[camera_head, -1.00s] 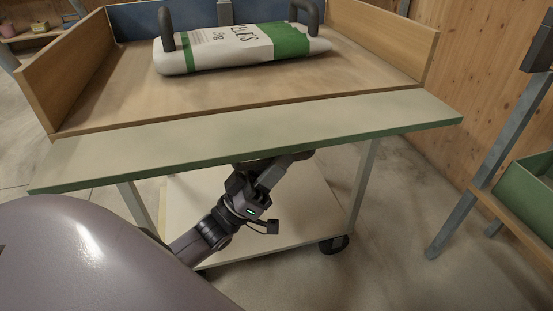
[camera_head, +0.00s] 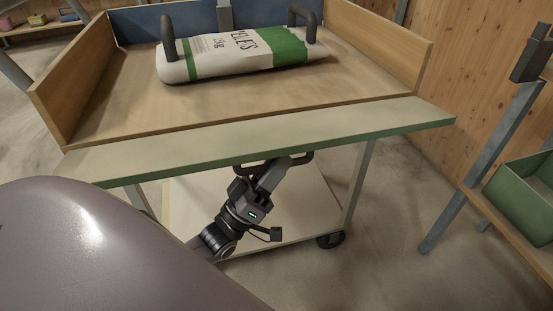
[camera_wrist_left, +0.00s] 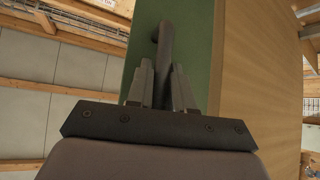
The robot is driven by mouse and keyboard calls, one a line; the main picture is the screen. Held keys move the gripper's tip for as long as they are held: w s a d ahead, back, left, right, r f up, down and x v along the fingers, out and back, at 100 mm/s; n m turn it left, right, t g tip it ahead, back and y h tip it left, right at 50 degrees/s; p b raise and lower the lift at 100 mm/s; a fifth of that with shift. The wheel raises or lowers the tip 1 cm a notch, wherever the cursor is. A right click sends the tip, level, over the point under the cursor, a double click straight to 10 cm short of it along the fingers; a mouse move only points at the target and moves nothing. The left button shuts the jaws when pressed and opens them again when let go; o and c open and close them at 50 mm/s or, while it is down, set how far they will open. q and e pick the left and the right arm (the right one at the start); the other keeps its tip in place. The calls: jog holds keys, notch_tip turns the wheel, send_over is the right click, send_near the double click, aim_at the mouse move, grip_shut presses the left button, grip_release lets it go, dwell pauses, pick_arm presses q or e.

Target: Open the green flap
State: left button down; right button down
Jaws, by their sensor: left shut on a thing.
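The flap (camera_head: 270,138) is a long pale panel with a green edge along the front of the wooden trolley top. It slopes outward from the tray floor, with its pale inner face in view. Its green outer face (camera_wrist_left: 200,50) shows in the left wrist view, with a dark bar handle (camera_wrist_left: 165,45) on it. My left gripper (camera_head: 275,172) is below the flap's front edge, shut on this handle. In the left wrist view the fingers (camera_wrist_left: 162,85) close around the bar. The handle (camera_head: 303,160) partly shows under the edge. My right gripper is not in view.
A white and green feed bag (camera_head: 240,55) lies in the tray between two dark upright handles. Wooden side walls (camera_head: 75,75) flank it. A pale lower shelf (camera_head: 310,205) lies beneath my gripper. A green bin (camera_head: 520,195) on a rack stands at right.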

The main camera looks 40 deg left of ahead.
pick_arm(q)
jog(key=shift+r, duration=0.1)
jog(key=c, duration=1.1)
grip_release()
jog(key=v, duration=0.7)
jog(key=shift+s, duration=0.1)
